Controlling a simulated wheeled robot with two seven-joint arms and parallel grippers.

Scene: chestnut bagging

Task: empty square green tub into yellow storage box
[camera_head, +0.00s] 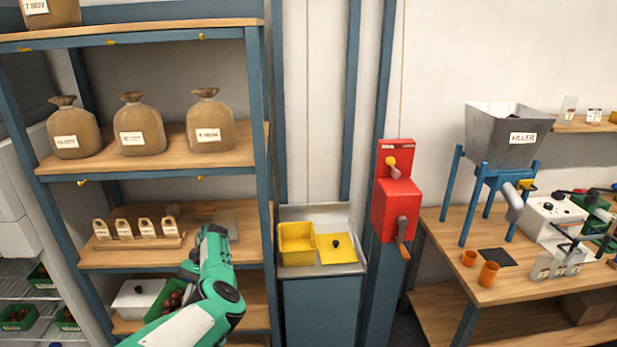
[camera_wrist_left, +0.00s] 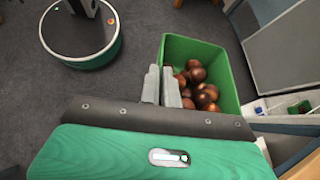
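A green tub (camera_wrist_left: 222,62) with several brown chestnuts (camera_wrist_left: 201,88) in it shows in the left wrist view, apparently over the grey floor. My left gripper (camera_wrist_left: 161,88) has its two fingers close together on either side of the tub's near left wall and appears shut on it. In the head view the tub (camera_head: 158,308) shows by the lower shelf, partly behind my left arm; the fingertips are hidden there. The yellow storage box (camera_head: 297,246) stands open on a grey stand, and its yellow lid (camera_head: 328,254) lies to its right. My right gripper is not in view.
A white lidded box (camera_head: 130,302) stands left of the tub. A shelf post (camera_head: 262,170) rises between my left arm and the yellow box. A red machine (camera_head: 397,208) with a crank is right of the stand. Filled sacks (camera_head: 139,130) stand on the upper shelf.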

